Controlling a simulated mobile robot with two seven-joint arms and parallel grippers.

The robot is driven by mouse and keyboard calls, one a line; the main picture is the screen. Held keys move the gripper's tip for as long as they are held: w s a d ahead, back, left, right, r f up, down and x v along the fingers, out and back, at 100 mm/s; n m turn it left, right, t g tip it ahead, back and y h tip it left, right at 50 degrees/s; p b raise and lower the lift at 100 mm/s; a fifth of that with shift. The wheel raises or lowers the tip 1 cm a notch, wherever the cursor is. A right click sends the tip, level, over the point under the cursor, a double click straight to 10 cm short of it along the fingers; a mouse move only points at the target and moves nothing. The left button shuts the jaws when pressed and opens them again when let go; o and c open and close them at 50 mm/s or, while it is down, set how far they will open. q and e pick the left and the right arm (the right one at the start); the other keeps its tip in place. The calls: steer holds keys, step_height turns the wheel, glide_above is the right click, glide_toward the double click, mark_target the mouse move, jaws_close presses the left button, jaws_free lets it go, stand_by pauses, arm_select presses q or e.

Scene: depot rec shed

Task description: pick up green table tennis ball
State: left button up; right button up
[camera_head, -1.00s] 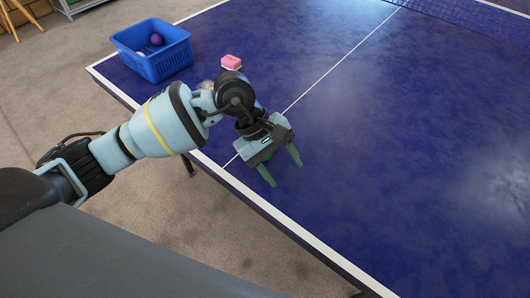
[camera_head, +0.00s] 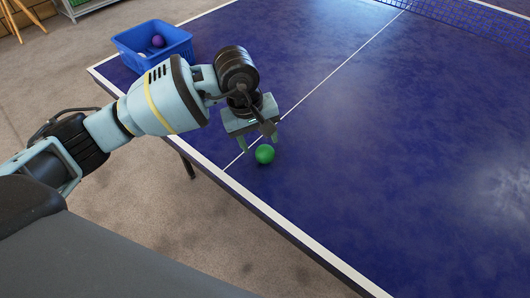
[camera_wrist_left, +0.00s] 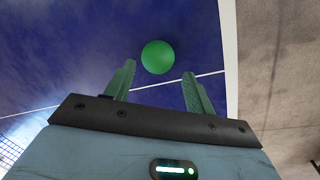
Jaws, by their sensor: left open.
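The green table tennis ball (camera_head: 264,154) rests on the blue table near its front-left edge, by the white centre line. My left gripper (camera_head: 259,145) is open and empty, just behind the ball in the head view. In the left wrist view the ball (camera_wrist_left: 158,57) sits just beyond the two green fingertips (camera_wrist_left: 159,68), roughly centred between them. No finger visibly touches it. My right gripper is not in view.
The blue table tennis table (camera_head: 370,150) has a wide clear surface to the right. A blue basket (camera_head: 165,66) holding a purple ball (camera_head: 157,41) and a white ball stands at the table's far-left corner. The net (camera_head: 480,25) is at the far right.

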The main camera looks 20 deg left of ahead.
mark_target(264, 148)
arm_select(q)
steer(key=shift+d+f, duration=0.2)
steer(key=shift+f, duration=0.45)
steer(key=f, duration=0.3)
steer(key=shift+w+d+f, duration=0.3)
steer(key=shift+d+f, duration=0.05)
steer(key=shift+d, duration=0.05)
steer(key=c, duration=0.7)
steer(key=shift+r, duration=0.1)
steer(key=shift+r, duration=0.35)
steer(key=r, duration=0.1)
steer(key=a+r, duration=0.1)
steer(key=shift+s+r, duration=0.3)
steer(key=shift+s+a+r+b, duration=0.25)
steer(key=shift+s+a, duration=1.45)
steer(key=shift+a, duration=0.1)
steer(key=shift+s+a+r+b, duration=0.25)
steer(key=shift+s+a+b, duration=0.05)
steer(key=shift+s+a, duration=1.45)
steer(key=shift+s+a+r+b, duration=0.25)
steer(key=shift+s+a, duration=1.35)
steer(key=shift+a, duration=0.3)
